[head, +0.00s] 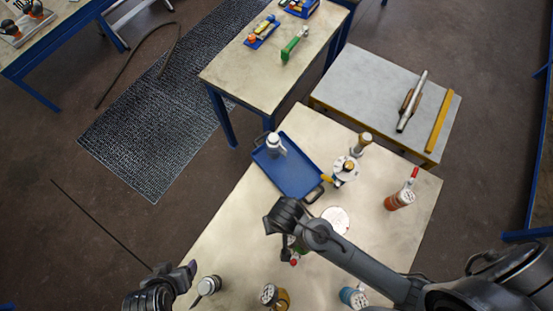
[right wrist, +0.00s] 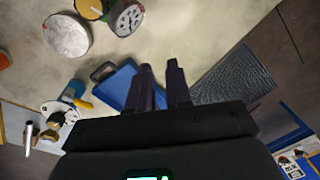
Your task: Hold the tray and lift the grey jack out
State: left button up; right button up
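The blue tray (head: 300,184) lies on the near table with a dark handle at each end; part of it shows behind my fingers in the right wrist view (right wrist: 117,88). The grey jack (head: 275,144), pale with a grey base, stands upright near the tray's far-left end. It cannot be made out in the right wrist view. My right gripper (right wrist: 161,78) is open and empty, above the table near the tray's near handle (head: 314,195). My left gripper (head: 177,272) is at the lower left beside the table edge, apart from the tray; its finger gap is unclear.
A white flanged vessel (head: 346,168) and an orange one (head: 398,200) stand right of the tray. A pale disc (head: 336,219) lies nearer. A grey-white piece (head: 208,285) and a yellow vessel (head: 275,297) stand at the front. Bare tabletop lies left of my right arm.

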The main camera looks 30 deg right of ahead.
jog(key=s+a+f+m+g+h+b, duration=0.1)
jog(key=a+f+m+h+b, duration=0.1)
jog(key=a+f, duration=0.5)
jog(key=m+t+h+b, duration=0.4)
jog(key=m+h+b, duration=0.2)
jog(key=m+h, duration=0.55)
send_near(310, 191)
jog(key=shift+n+h, duration=0.25)
jog(key=b+x, duration=0.5)
jog(key=x, duration=0.1)
jog(key=shift+w+d+f, duration=0.1)
jog(key=shift+w+f, duration=0.1)
jog(key=shift+f, duration=0.1)
pick_arm(q)
notch_tip(310, 191, down, 14)
pick_arm(e)
jog(key=shift+x, duration=0.95)
pick_arm(q)
jog(key=shift+f, duration=0.1)
jog(key=shift+a, duration=0.1)
pick_arm(e)
grip_shut()
